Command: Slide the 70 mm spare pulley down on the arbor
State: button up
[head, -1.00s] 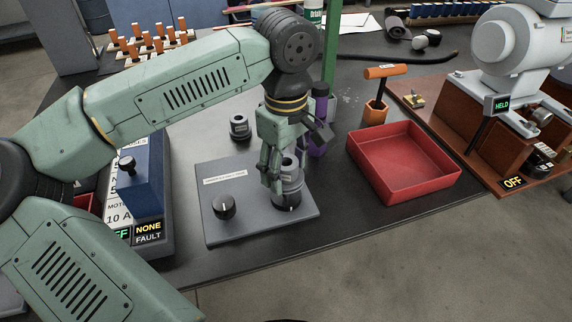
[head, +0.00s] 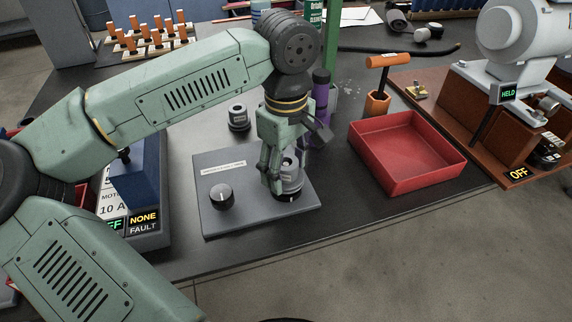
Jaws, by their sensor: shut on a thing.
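A grey base plate (head: 240,222) lies on the dark bench, with a label strip and a black knob (head: 222,196) on it. A grey, stepped round pulley (head: 291,173) is at the plate's right side, over a dark round base; I take it as the 70 mm spare pulley. My gripper (head: 275,182) points down there and is shut on this pulley's near-left side. The fingers partly hide it. The arbor cannot be made out clearly, and I cannot tell whether the pulley is fully seated. Another small grey-and-black pulley-like part (head: 239,117) stands behind the plate.
A red tray (head: 410,185) is to the right. An orange-handled tool stands in an orange holder (head: 378,103) behind it. A purple bottle (head: 320,95) and a green post (head: 330,45) are close behind my gripper. A blue box (head: 135,185) is left of the plate.

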jog(key=shift+f+b, duration=0.4)
jog(key=shift+f, duration=0.2)
jog(key=o, duration=1.5)
jog(key=shift+r, duration=0.1)
notch_tip(320, 180, up, 12)
jog(key=shift+r, duration=0.1)
jog(key=shift+s, duration=0.1)
